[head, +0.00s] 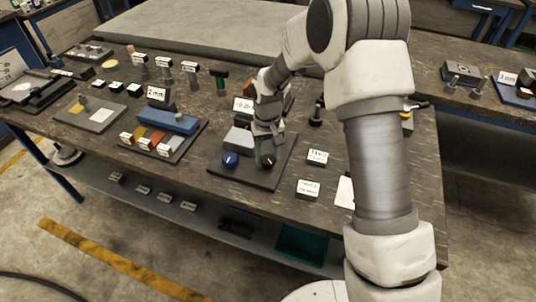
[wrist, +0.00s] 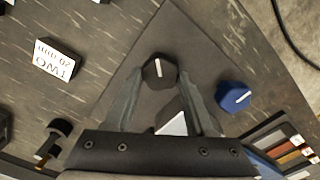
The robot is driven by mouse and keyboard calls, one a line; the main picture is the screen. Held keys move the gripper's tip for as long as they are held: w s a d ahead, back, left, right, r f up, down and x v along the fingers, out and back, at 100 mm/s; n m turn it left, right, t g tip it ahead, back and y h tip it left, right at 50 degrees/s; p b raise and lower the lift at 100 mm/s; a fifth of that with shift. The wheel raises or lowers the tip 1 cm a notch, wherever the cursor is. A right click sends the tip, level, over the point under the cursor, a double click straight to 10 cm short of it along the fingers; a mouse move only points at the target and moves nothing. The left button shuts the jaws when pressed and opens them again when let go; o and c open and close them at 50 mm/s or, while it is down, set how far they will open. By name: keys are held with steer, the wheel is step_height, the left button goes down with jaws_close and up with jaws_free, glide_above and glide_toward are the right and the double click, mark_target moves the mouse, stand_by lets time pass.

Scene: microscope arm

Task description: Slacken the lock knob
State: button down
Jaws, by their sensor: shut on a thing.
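A black knob (wrist: 158,71) with a white pointer line stands on a dark base plate (wrist: 205,40); it also shows in the head view (head: 268,160). My gripper (wrist: 160,88) is shut on the black knob, with one finger on each side of it. In the head view my gripper (head: 266,152) reaches down to the plate's front right part. A blue knob (wrist: 235,97) with a white line stands on the same plate, clear of the fingers. A grey block (wrist: 174,122) lies behind the black knob, partly hidden by my gripper. No knob bears a readable name.
White label cards (head: 317,156) stand right of the plate. A tray with coloured blocks (head: 150,143) and a blue block (head: 167,122) are to the left. Several small posts and labels stand behind. The bench's front edge is close to the plate.

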mark_target(267, 157)
steer(key=n, duration=0.6)
steer(key=shift+a, duration=0.1)
stand_by(0.5)
steer(key=shift+c, duration=1.2)
jaws_free()
step_height(267, 157, up, 18)
steer(key=p, duration=0.1)
steer(key=shift+f+p, duration=0.25)
steer(key=shift+p, duration=0.15)
